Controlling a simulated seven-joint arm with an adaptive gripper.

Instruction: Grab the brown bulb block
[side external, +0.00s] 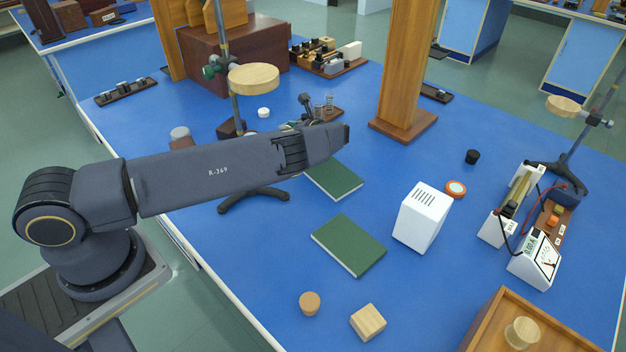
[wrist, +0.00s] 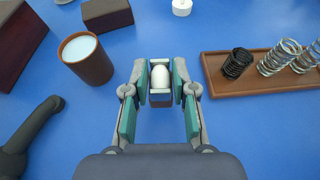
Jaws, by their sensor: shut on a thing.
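The brown bulb block (wrist: 160,99) is in the middle of the wrist view, with a pale, rounded bulb (wrist: 160,76) on top. My gripper (wrist: 160,90) has its two teal-padded fingers on either side of the block and is shut on it. Much of the block's body is hidden under the bulb and between the fingers. I cannot tell whether the block touches the bench or is lifted. In the side external view my arm's end link hides the block and most of the gripper.
In the wrist view, a brown tray with springs (wrist: 270,88) lies close on the right. A brown cup (wrist: 92,66) stands on the left, with a dark brown block (wrist: 107,14) behind it. A stand's dark foot (wrist: 35,125) is at lower left. Green books (side external: 348,245) lie nearer the front.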

